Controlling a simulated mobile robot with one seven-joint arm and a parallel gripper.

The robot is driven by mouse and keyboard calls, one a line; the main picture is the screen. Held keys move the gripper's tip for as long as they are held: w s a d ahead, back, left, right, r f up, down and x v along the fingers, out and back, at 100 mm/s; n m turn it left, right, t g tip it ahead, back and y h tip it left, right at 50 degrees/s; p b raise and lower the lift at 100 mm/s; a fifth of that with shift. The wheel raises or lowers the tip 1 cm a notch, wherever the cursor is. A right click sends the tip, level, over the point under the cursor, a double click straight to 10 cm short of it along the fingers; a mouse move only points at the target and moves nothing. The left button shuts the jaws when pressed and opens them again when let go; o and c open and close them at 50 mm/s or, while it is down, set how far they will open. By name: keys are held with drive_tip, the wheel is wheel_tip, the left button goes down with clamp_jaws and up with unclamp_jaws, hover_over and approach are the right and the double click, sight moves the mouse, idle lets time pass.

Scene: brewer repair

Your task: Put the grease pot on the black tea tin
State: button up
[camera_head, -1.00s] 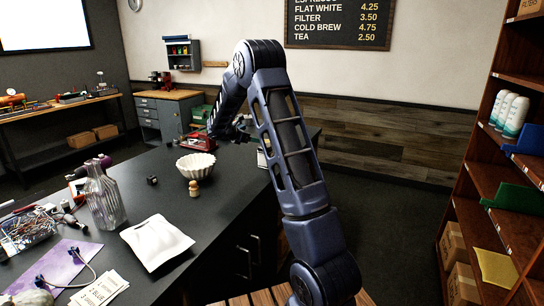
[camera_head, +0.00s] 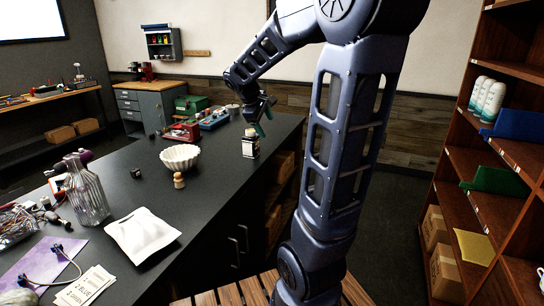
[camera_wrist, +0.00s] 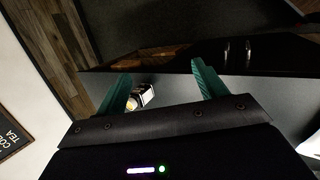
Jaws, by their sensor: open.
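A black tin with a cream label (camera_head: 250,148), which looks like the black tea tin, stands near the counter's right edge in the head view. It also shows in the wrist view (camera_wrist: 147,94), partly beside the left finger. A small pale round thing, probably the grease pot (camera_wrist: 132,103), shows against the tin in the wrist view. In the head view a small piece (camera_head: 249,132) appears on the tin's top, too small to identify surely. My gripper (camera_head: 262,116) is open with teal fingers, just above the tin.
A red device (camera_head: 181,133) is left of the tin. Shelves stand at right.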

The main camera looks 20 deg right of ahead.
drive_tip(key=s+a+f+m+t+y, duration=0.1)
drive_tip(key=s+a+m+y, duration=0.1)
drive_tip(key=s, duration=0.8)
drive_tip(key=s+a+f+m+t+y, duration=0.1)
drive_tip(key=s+a+m+y, duration=0.2)
drive_tip(key=s+m, duration=0.3)
drive_tip(key=s+a, duration=0.1)
drive_tip(key=s, duration=0.4)
drive_tip(key=shift+s+m+y, duration=0.15)
drive_tip(key=shift+m+y, duration=0.15)
drive_tip(key=shift+m, duration=0.1)
